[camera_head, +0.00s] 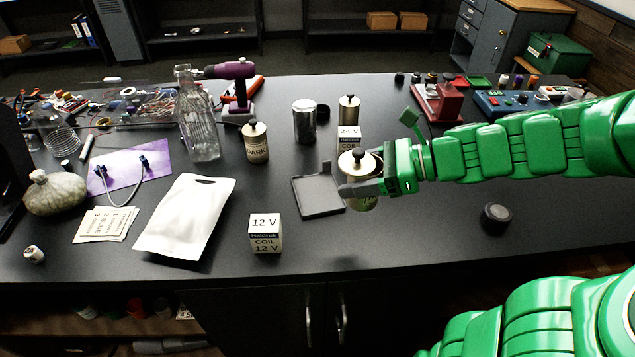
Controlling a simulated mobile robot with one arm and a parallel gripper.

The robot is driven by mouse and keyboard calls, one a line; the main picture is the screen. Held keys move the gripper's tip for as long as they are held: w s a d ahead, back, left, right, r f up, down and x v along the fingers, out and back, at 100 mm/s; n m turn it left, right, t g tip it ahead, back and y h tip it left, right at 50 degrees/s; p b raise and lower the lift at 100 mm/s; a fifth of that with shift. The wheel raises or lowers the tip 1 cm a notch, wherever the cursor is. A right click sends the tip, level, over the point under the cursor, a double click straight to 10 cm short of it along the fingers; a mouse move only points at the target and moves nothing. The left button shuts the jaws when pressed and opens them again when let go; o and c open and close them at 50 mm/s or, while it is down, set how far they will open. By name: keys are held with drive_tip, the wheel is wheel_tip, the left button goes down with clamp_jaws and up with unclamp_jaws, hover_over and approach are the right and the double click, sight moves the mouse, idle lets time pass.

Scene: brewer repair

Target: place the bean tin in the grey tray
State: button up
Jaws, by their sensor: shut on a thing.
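My gripper (362,186) is shut on a bean tin (357,162), a metal tin with a black knob on its lid. Its label is mostly hidden by the gripper. The grey tray (318,204), dark and shallow with a raised rim, lies on the bench just left of my gripper. The held tin overlaps the tray's right edge in the picture; I cannot tell its height above the bench. The visible part of the tray is empty. Two similar knobbed tins stand on the bench, one labelled DARK (255,148) and one farther back (348,110).
A 24 V coil box (348,138) stands right behind the held tin. A 12 V coil box (265,232) stands in front of the tray, and a metal canister (304,121) behind it. A white pouch (186,218) lies left. A black round piece (495,218) lies right.

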drive_tip(key=a+n+g, duration=0.1)
drive_tip(key=a+g, duration=0.1)
drive_tip(key=a, duration=0.2)
hover_over(311, 193)
drive_tip(key=shift+f, duration=4.95)
drive_tip(key=shift+s+f+n, duration=0.1)
drive_tip(key=shift+f+n, duration=0.2)
drive_tip(key=shift+f, duration=1.15)
drive_tip(key=shift+f, duration=0.15)
drive_tip(key=o, duration=1.2)
